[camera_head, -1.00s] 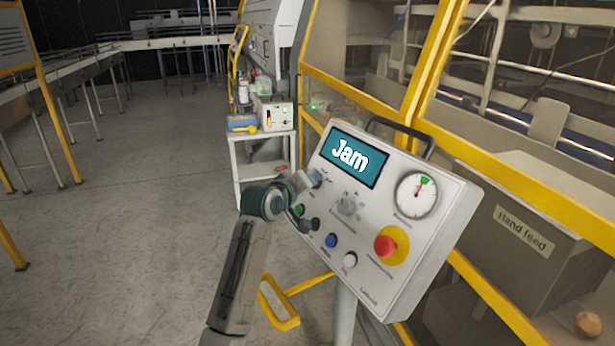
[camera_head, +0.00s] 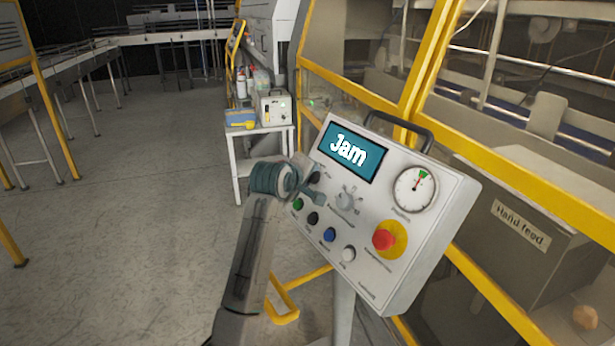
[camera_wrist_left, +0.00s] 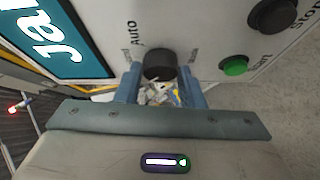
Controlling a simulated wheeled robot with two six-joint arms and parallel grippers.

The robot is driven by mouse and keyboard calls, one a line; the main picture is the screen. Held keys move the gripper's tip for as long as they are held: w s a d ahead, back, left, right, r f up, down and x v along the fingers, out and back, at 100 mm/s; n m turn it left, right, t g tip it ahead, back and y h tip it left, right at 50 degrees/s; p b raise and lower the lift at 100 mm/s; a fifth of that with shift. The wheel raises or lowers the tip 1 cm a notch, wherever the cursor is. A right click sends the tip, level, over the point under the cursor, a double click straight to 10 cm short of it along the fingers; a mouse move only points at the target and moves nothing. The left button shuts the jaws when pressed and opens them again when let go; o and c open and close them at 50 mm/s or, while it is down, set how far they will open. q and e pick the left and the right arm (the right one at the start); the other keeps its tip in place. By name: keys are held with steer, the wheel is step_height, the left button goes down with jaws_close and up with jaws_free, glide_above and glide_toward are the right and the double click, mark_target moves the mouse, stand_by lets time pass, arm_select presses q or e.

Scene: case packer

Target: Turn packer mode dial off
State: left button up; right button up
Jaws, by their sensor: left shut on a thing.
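The packer control panel (camera_head: 400,275) is a tilted white box with a teal screen (camera_head: 351,153) reading "Jam". The mode dial (camera_wrist_left: 160,65) is a round black knob in the left wrist view, with an "Auto" label beside it. My left gripper (camera_wrist_left: 163,82) is shut on this dial, one blue-grey finger on each side. In the head view my left gripper (camera_head: 312,186) is at the panel's left side, below the screen, and partly covers the dial (camera_head: 314,177). The dial's pointer is not clear. My right gripper is not in view.
A grey knob (camera_head: 349,202), a green button (camera_head: 298,204), a black button (camera_head: 313,218), a blue button (camera_head: 330,235), a white button (camera_head: 348,253) and a red emergency stop (camera_head: 385,240) are close by. A gauge (camera_head: 415,190) is at right. Floor at left is clear.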

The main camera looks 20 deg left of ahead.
arm_select(q)
steer(key=o, duration=1)
steer(key=shift+s+a+b, duration=0.1)
steer(key=shift+s+b, duration=0.2)
steer(key=shift+s, duration=0.05)
steer(key=b+v, duration=0.4)
steer(key=v, duration=0.6)
steer(key=shift+r, duration=0.2)
